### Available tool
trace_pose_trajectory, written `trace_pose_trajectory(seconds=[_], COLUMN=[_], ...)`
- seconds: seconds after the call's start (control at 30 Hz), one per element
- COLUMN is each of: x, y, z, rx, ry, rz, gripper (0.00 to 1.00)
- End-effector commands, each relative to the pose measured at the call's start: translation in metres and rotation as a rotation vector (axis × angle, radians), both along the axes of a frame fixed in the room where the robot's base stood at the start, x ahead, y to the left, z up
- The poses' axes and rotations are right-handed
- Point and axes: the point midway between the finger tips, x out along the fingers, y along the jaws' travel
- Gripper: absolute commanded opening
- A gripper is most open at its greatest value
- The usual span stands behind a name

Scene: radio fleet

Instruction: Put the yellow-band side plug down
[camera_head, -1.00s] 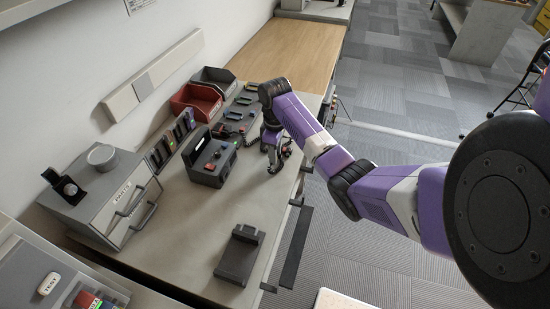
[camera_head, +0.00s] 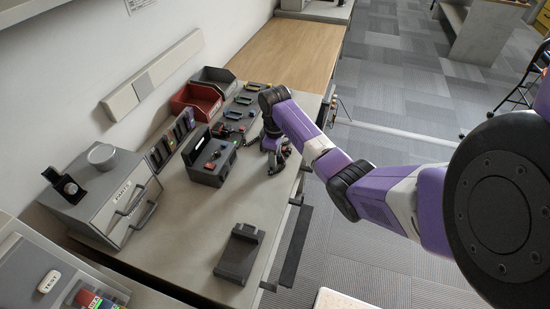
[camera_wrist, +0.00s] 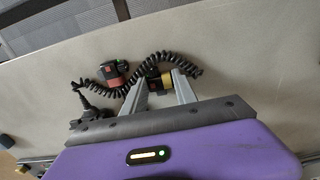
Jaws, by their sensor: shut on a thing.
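The yellow-band side plug (camera_wrist: 164,80) is a small dark block with a yellow band at the end of a black coiled cord. In the wrist view it sits between the fingertips of my gripper (camera_wrist: 160,90), which is shut on it. In the head view my gripper (camera_head: 276,160) is low over the right edge of the grey bench, and the plug is too small to make out. Whether the plug touches the bench is not clear. A second plug with a red-orange band (camera_wrist: 114,76) lies to its left, apart from the fingers; the coiled cord (camera_wrist: 130,84) runs between them.
A dark radio unit (camera_head: 211,160) stands left of my gripper. Red (camera_head: 193,103) and grey (camera_head: 214,78) bins and small devices lie behind it. An empty dark cradle (camera_head: 240,254) stands nearer on the bench (camera_head: 185,215). Bare bench lies between cradle and radio unit.

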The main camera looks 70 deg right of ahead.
Motion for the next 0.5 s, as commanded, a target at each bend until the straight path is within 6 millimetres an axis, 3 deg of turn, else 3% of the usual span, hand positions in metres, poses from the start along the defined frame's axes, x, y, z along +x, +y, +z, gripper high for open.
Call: trace_pose_trajectory(seconds=[0.03,0.1,0.13,0.5], x=[-0.0026,-0.0026,-0.0025,-0.0009], y=[0.0034,0.0044,0.0049,0.0072], z=[-0.0124,-0.0136,-0.0139,-0.0131], rx=[0.004,0.006,0.006,0.009], ry=[0.006,0.006,0.006,0.006], rz=[-0.001,-0.001,-0.001,0.003], gripper=[0.4,0.54,0.55,0.55])
